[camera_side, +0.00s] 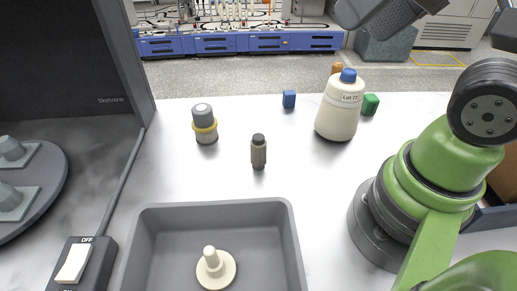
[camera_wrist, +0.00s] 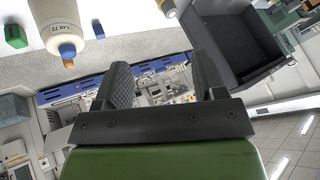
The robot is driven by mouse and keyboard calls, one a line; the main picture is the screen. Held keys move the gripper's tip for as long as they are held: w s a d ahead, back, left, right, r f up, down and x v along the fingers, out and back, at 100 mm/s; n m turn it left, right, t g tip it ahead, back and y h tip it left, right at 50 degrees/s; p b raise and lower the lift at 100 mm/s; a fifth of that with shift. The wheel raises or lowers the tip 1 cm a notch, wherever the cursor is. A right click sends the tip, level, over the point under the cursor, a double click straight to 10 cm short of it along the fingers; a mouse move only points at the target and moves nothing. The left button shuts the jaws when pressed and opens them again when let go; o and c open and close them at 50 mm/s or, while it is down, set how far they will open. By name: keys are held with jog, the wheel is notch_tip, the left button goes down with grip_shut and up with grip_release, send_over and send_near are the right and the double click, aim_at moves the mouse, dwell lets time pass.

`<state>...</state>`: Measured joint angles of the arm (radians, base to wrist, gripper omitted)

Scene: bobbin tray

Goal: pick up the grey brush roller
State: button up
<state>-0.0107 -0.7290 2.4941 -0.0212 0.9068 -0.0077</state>
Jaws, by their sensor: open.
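A small grey-brown roller with dark ends (camera_side: 258,152) stands upright on the white table in the side view, behind the grey tray (camera_side: 284,222); it looks like the grey brush roller. A wider grey cylinder with a yellow collar (camera_side: 205,124) stands to its left; it also shows cut off at the top of the wrist view (camera_wrist: 168,9). A cream flanged bobbin (camera_side: 214,266) sits in the tray. My gripper (camera_wrist: 160,65) is open, with nothing between its ridged fingers. In the side view it is partly cut off at upper right, high above the table and away from the roller.
A white bottle with a blue cap (camera_side: 339,108) stands at back right, between a blue block (camera_side: 289,99) and a green block (camera_side: 370,104). A brown object shows behind the bottle. A dark machine (camera_side: 60,60) and a switch box (camera_side: 76,263) are at left. Table around the roller is clear.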

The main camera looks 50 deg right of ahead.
notch_tip(320, 180, down, 5)
jog(key=w+d+n+g+h, duration=0.1)
jog(key=w+n+g+h, duration=0.3)
jog(key=n, duration=0.3)
jog(key=n+t+h, duration=0.4)
jog(key=n+h, duration=0.5)
jog(key=n, duration=1.2)
send_over(257, 149)
notch_tip(257, 149, down, 14)
jog(key=shift+n, duration=0.3)
jog(key=f, duration=0.4)
jog(key=shift+s+a+f, duration=0.15)
jog(key=shift+s+a, duration=0.15)
jog(key=shift+a, duration=0.1)
notch_tip(257, 149, down, 2)
jog(key=shift+f, duration=0.2)
jog(key=shift+x, duration=1.15)
jog(key=shift+w+d+f, duration=0.2)
jog(key=shift+d+f, duration=0.05)
